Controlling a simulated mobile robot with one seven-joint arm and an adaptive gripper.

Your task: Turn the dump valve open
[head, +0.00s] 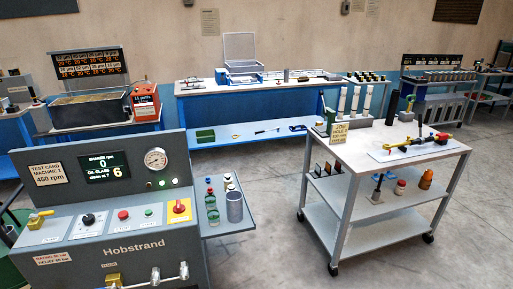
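The grey Hobstrand test machine (133,247) stands at the lower left. I cannot read a label that tells which of its controls is the dump valve. A yellow lever (40,215) sits on a white plate at the left end of its sloping panel. A red rotary knob on a yellow square (179,207) is at the panel's right end. A brass-coloured fitting (113,280) with silver pipework (157,276) shows low on the front, cut by the picture's bottom edge. My gripper is not in view.
A display (104,165) reads 0 and 6, beside a gauge (155,158). A side shelf (225,222) holds bottles and a metal cup. A trolley (340,165) stands right. Floor between them is clear.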

